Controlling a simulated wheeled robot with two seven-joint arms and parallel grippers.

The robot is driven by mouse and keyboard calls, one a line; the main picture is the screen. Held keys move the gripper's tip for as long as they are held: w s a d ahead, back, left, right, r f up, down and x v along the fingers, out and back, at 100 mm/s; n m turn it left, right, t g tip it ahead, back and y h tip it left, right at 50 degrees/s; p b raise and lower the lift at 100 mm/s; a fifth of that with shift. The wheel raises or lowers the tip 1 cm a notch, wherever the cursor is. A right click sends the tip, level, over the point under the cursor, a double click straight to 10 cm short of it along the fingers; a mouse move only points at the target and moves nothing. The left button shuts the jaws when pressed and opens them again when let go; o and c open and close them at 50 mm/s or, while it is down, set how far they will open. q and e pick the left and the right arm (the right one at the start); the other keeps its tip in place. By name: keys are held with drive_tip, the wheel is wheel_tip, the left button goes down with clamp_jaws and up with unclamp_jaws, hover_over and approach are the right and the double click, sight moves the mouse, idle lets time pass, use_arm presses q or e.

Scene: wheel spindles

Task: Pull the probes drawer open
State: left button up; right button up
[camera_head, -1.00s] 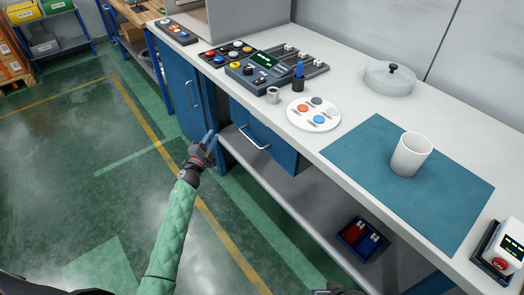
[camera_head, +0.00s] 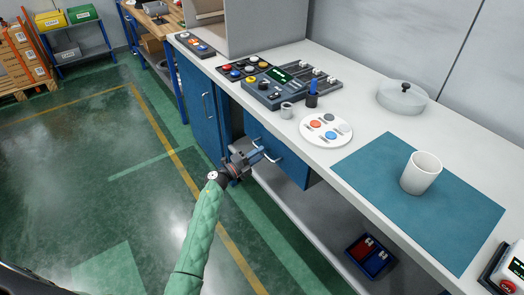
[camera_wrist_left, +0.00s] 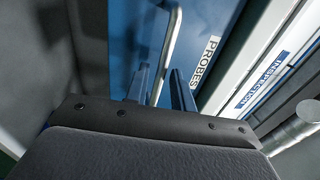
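The probes drawer has a blue front (camera_head: 291,163) under the white worktop; its "PROBES" label (camera_wrist_left: 205,62) shows in the left wrist view. Its silver bar handle (camera_head: 268,155) is partly hidden by my gripper in the head view. My left gripper (camera_head: 258,153) is at the handle. In the left wrist view its two fingers (camera_wrist_left: 160,88) are apart, and the handle bar (camera_wrist_left: 170,45) runs between them, closer to the left finger. I cannot tell whether either finger touches it. The drawer looks closed. My right gripper is not in view.
A blue cabinet door (camera_head: 199,105) with a vertical handle is left of the drawer. Below is a grey shelf (camera_head: 310,215) with a red and blue bin (camera_head: 371,257). The worktop (camera_head: 320,158) edge runs above the drawer. Green floor in front is clear.

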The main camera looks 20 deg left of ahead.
use_arm(q)
drive_tip(key=shift+x, duration=0.95)
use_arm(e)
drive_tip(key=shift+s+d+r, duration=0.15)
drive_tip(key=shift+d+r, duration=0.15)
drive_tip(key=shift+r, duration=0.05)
use_arm(q)
clamp_jaws()
